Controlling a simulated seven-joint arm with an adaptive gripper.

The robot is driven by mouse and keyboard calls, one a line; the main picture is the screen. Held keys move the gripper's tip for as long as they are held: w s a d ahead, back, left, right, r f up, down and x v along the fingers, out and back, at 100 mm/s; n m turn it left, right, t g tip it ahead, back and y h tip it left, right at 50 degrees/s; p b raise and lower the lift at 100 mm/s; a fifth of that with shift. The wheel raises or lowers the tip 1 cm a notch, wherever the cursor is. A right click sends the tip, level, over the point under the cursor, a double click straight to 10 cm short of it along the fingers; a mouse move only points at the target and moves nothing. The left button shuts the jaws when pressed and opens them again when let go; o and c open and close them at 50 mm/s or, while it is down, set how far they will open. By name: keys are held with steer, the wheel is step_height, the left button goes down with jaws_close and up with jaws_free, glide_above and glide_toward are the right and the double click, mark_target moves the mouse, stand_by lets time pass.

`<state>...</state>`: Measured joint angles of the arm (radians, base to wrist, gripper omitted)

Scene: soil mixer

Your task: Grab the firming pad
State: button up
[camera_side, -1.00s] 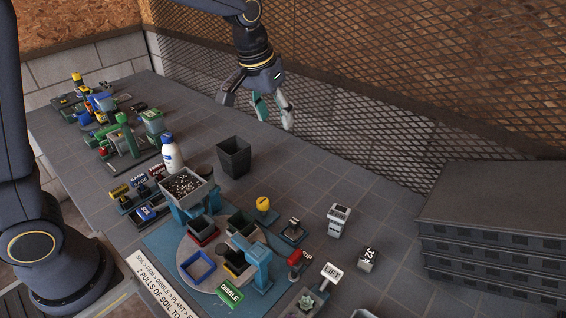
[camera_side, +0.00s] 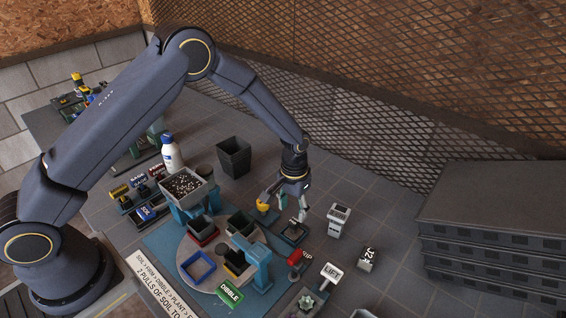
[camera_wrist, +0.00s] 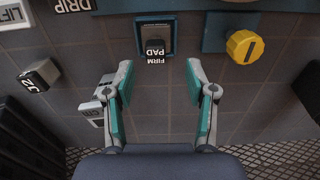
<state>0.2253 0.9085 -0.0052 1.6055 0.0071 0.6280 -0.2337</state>
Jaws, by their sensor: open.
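The firming pad (camera_wrist: 155,46) shows in the wrist view as a dark block with a short upright grip on a blue-framed base labelled "FIRM PAD". In the side view the firming pad (camera_side: 293,231) stands on its base right of the blue mat, partly under my gripper. My gripper (camera_wrist: 158,75) is open and empty, its two teal-lined fingers apart. In the wrist view the pad lies beyond the fingertips, roughly centred between them. In the side view my gripper (camera_side: 289,205) hangs just above the pad, fingers pointing down; contact cannot be told.
A yellow knob (camera_wrist: 245,46) stands close to the pad. A white-topped post (camera_side: 338,220), a "J2" block (camera_side: 367,260) and a red-topped drip piece (camera_side: 296,258) are nearby. The round turntable (camera_side: 190,249) with pots lies left. A black pot (camera_side: 234,158) stands behind.

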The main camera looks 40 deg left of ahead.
mark_target(294, 221)
steer(key=f, duration=0.6)
steer(key=shift+d, duration=0.3)
steer(key=shift+r, duration=0.1)
jaws_close()
